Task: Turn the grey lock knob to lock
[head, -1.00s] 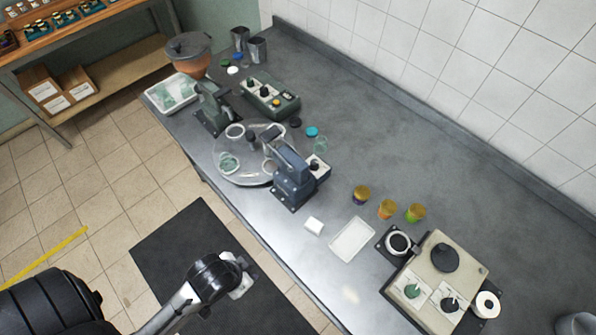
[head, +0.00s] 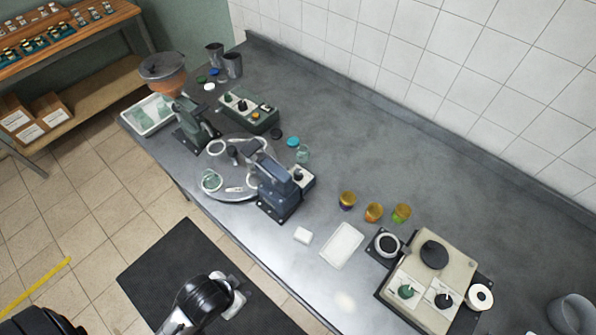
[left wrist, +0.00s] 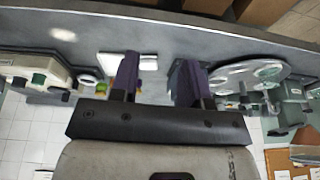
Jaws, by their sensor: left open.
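Several knobs show, and I cannot tell for sure which is the grey lock knob. The beige machine (head: 459,262) at the right of the bench has a green knob (head: 406,291) and a dark knob (head: 443,300) on white plates. The green control box (head: 262,123) carries dark knobs, and the small box on the blue press (head: 273,190) has another (head: 297,174). My left gripper (head: 236,297) is over the floor mat, off the bench's front edge. In the left wrist view its two purple fingers (left wrist: 158,80) are apart, with nothing between them. My right gripper is out of view.
A white tray (head: 342,245), a small white block (head: 303,235) and three coloured cups, one orange (head: 374,212), stand between the blue press and beige machine. A hopper grinder (head: 167,75) stands at the far left. The bench's back middle is clear.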

